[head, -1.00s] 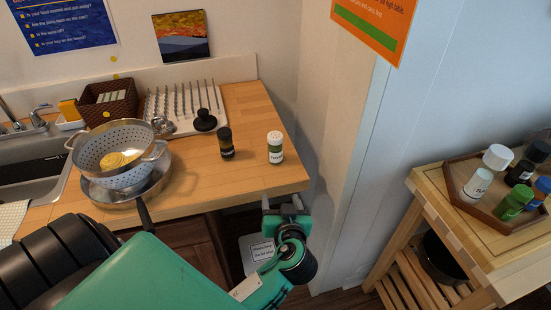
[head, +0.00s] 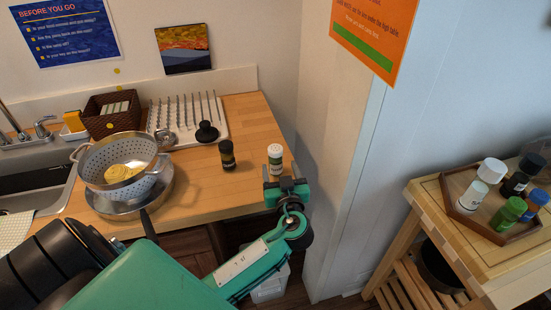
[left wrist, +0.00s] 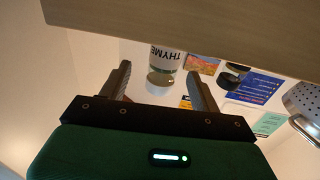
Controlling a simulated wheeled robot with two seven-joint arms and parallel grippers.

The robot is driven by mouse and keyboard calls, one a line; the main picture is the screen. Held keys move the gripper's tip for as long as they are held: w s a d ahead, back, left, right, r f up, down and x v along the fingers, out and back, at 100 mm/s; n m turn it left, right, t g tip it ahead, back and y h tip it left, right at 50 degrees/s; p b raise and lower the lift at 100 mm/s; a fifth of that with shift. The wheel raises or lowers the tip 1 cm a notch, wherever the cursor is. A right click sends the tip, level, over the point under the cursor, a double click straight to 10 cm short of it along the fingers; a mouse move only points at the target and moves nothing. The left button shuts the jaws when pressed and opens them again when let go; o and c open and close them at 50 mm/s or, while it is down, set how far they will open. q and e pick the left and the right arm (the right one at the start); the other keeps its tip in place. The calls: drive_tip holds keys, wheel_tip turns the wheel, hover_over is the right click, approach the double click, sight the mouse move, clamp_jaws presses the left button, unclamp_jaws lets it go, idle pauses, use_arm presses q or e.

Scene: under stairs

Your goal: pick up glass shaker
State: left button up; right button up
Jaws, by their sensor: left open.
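A glass shaker with a white cap and green contents (head: 275,158) stands upright near the counter's right front corner. In the left wrist view the shaker (left wrist: 163,60) appears upside down, with a label reading "THYME", in line with the gap between my fingers. My left gripper (head: 286,183) is open and empty, just in front of the shaker at the counter's edge. It also shows in the left wrist view (left wrist: 160,78). A second shaker with a black cap (head: 227,155) stands to the left of it. My right gripper is out of view.
A colander (head: 118,165) sits in a pan (head: 160,190) on the wooden counter (head: 245,120). A drying rack (head: 185,115) and a black-knobbed item (head: 207,132) are behind. The wall stands close on the right. A tray (head: 455,190) with several shakers is on a cart.

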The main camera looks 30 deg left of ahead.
sight(277, 164)
use_arm(q)
drive_tip(key=p+x, duration=0.2)
drive_tip(key=x, duration=0.1)
drive_tip(key=shift+a, duration=0.45)
drive_tip(key=shift+w+a+f, duration=0.1)
drive_tip(key=shift+w+a, duration=0.25)
drive_tip(key=shift+w, duration=0.05)
drive_tip(key=c, duration=1.1)
wheel_tip(277, 164, up, 20)
drive_tip(key=shift+b, duration=1.2)
